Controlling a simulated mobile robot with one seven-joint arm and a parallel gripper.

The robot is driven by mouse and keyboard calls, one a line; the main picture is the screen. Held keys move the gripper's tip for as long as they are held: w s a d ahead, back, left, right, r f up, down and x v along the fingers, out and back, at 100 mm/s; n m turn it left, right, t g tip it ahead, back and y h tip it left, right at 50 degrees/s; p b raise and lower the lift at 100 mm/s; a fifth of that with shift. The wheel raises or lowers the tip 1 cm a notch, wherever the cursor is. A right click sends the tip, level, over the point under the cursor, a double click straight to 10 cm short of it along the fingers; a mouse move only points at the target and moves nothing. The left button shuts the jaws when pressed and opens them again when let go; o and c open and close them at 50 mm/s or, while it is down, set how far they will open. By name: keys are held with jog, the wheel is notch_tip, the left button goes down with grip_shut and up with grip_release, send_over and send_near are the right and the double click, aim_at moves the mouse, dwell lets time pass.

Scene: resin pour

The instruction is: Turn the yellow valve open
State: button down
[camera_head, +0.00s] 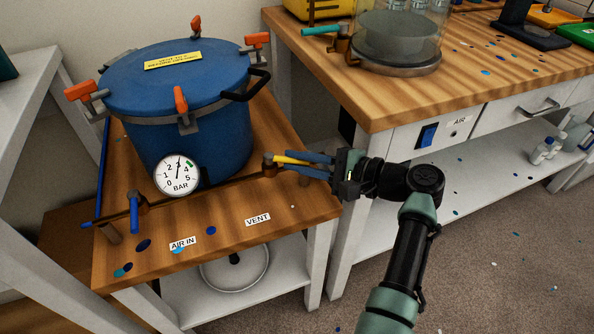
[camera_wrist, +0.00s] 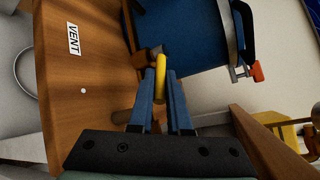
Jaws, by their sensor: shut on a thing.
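The yellow valve (camera_head: 287,160) is a lever handle on a brass fitting on the right of the blue pressure pot (camera_head: 190,125). My gripper (camera_head: 311,163) has its blue fingers closed on the handle. The wrist view shows the yellow handle (camera_wrist: 160,75) between my two fingers (camera_wrist: 161,95). In the head view the handle points right, toward my gripper, roughly in line with the pipe. A VENT label (camera_head: 258,220) lies on the wooden stand in front of the valve. The gauge (camera_head: 177,174) needle points near the top, about 3 bar.
A blue-handled valve (camera_head: 134,212) is at the left, near the AIR IN label (camera_head: 183,243). Orange clamps (camera_head: 181,100) ring the pot's lid. A wooden workbench (camera_head: 385,112) with a blue switch (camera_head: 428,135) stands at the right, close to my wrist.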

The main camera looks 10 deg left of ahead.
jog(key=shift+w+g, duration=0.15)
jog(key=shift+g, duration=0.25)
jog(key=c, duration=0.9)
grip_release()
jog(key=shift+o, duration=0.2)
jog(key=p+v, duration=0.2)
jog(key=v, duration=1.1)
jog(key=shift+f, duration=0.2)
jog(key=shift+c, duration=0.3)
